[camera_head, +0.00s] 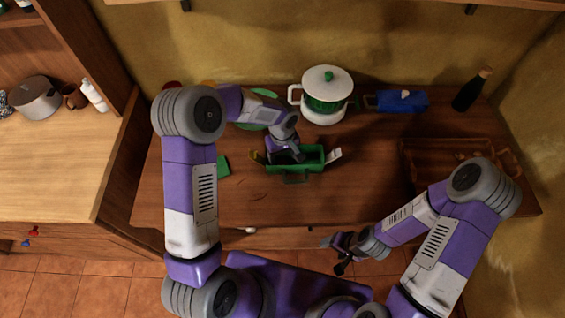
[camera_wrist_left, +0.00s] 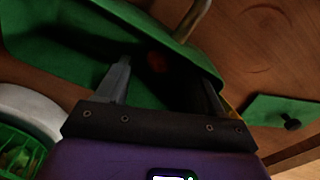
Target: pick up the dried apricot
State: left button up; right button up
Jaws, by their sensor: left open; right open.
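A green open box (camera_head: 312,157) with a handle stands on the wooden counter; its wall and dark inside fill much of the left wrist view (camera_wrist_left: 65,45). A small dim reddish-brown lump (camera_wrist_left: 155,62) shows inside the box, between my left fingers; it may be the dried apricot, but it is too dark to be sure. My left gripper (camera_head: 287,158) is open over the left part of the box, fingers pointing down into it; both fingers show in the left wrist view (camera_wrist_left: 165,80). My right gripper (camera_head: 341,252) is open and empty, beyond the counter's front edge.
A white and green lidded pot (camera_head: 325,104) stands behind the box. A blue box (camera_head: 402,101) and a dark bottle (camera_head: 471,91) stand back right. A wooden tray (camera_head: 425,152) lies at right. A green flat piece (camera_head: 223,167) lies left. The front middle counter is clear.

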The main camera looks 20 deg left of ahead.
aim_at(282, 163)
pick_arm(q)
notch_tip(282, 163, down, 2)
jog(key=shift+f, duration=0.15)
jog(key=c, duration=1.1)
